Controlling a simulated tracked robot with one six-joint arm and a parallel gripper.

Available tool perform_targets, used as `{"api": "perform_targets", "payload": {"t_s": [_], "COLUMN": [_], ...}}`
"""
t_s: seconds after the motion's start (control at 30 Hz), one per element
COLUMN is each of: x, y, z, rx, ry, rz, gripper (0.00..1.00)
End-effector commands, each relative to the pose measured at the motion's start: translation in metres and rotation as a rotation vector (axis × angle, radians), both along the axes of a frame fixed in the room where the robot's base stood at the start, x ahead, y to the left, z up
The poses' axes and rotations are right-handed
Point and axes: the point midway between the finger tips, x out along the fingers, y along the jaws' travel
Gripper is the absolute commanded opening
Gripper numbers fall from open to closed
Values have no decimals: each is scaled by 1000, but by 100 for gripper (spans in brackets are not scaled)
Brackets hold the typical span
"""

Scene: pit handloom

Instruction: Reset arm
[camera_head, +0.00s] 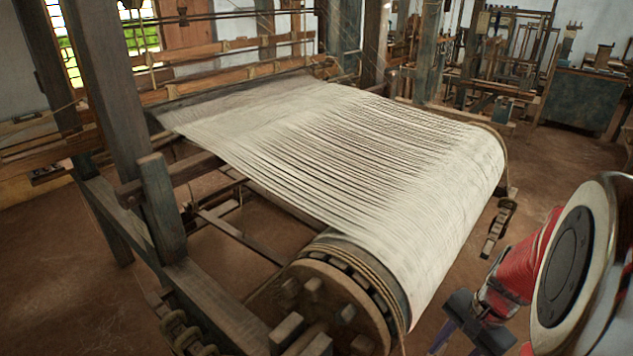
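My arm (517,268) shows at the lower right, with a red link and a large pale round joint (573,258) close to the camera. Dark blocky parts lie at the lower left end of the red link, near the bottom edge. I cannot make out clear fingertips there, nor whether my gripper is open or shut. I see nothing held. These parts appear to the right of the loom's front roller; the picture does not show how far apart they are.
A wooden loom with a pale warp sheet (350,150) fills the middle. Its toothed wooden wheel (325,300) is at the front, and a thick post (108,95) stands left. Brown floor (545,165) lies open to the right.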

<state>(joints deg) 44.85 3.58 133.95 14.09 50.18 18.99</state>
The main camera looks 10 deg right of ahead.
Motion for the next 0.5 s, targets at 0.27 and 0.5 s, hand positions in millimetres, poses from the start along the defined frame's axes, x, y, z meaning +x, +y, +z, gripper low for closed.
{"api": "perform_targets", "payload": {"t_s": [0.27,0.5], "x": [9,13], "y": [38,71], "z": [44,78], "rx": [-134,-248], "ry": [-81,-151], "rz": [364,634], "gripper": [40,40]}}
